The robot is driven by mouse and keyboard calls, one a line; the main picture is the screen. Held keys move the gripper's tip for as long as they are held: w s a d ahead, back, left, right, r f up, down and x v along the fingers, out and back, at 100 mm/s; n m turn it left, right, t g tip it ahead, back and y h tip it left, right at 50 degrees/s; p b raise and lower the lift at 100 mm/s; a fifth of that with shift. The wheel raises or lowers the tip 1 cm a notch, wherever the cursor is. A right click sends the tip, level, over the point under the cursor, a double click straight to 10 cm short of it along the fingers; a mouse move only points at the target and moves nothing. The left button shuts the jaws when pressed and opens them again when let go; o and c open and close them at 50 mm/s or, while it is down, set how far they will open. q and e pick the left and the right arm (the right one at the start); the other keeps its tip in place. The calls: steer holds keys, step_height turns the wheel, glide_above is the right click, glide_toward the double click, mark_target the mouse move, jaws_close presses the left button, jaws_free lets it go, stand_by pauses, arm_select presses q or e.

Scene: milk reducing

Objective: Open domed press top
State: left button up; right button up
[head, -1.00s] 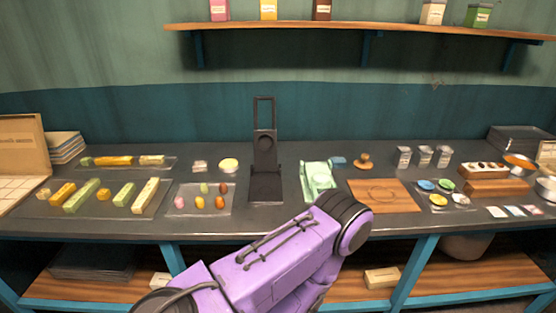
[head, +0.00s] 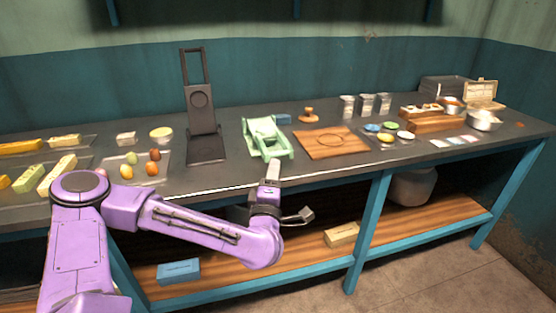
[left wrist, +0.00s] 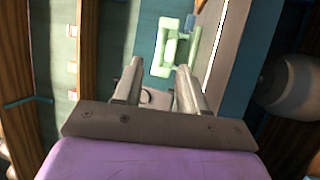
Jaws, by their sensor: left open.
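A pale green press-like device (head: 265,138) sits on the dark counter, right of the black press; it also shows ahead of the fingertips in the left wrist view (left wrist: 165,58). A black press (head: 203,135) stands to its left, with a flat base and a tall upright plate bearing a round form and an open frame above. I cannot tell which of the two has the domed top. My left gripper (head: 289,193) is open and empty in front of the counter's front edge, below the green device and apart from it. Its two fingers (left wrist: 159,68) show spread in the left wrist view.
A wooden board (head: 325,143) with a ring mark lies right of the green device. A wooden stamp (head: 308,114) and metal cups (head: 365,104) stand behind. Trays of coloured pieces lie left. A blue box (head: 178,271) and tan box (head: 342,234) sit on the lower shelf.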

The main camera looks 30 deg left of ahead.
mark_target(278, 155)
arm_select(q)
steer(key=p+x, duration=0.1)
steer(key=x, duration=0.7)
steer(key=shift+w, duration=0.2)
jaws_close()
steer(key=shift+r, duration=0.1)
